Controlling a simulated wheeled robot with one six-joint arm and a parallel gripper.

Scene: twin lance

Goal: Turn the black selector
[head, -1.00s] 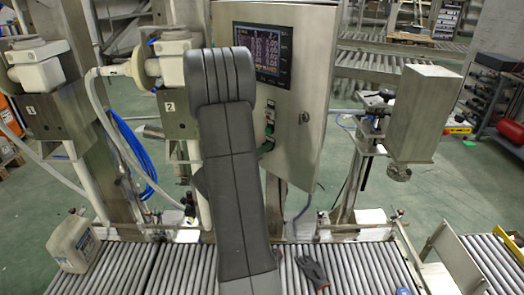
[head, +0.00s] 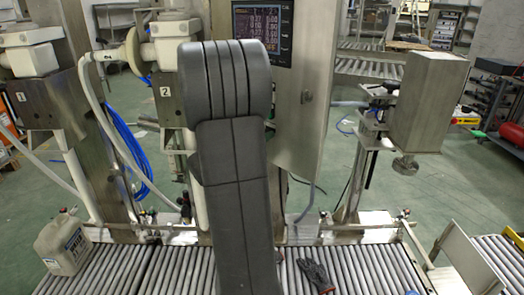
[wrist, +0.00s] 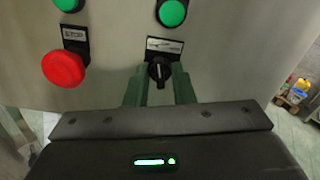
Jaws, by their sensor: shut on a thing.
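The black selector (wrist: 159,70) is on the metal panel in the wrist view, below a small label plate. Its white mark looks close to upright. My gripper (wrist: 159,84) has its two green fingers on either side of the selector, shut on its knob.
In the wrist view a red mushroom button (wrist: 63,68) sits left of the selector, and a green button (wrist: 172,12) sits above it. Another green button (wrist: 68,3) is at upper left. In the head view a display (head: 262,32) tops the cabinet; a roller conveyor (head: 345,270) runs below.

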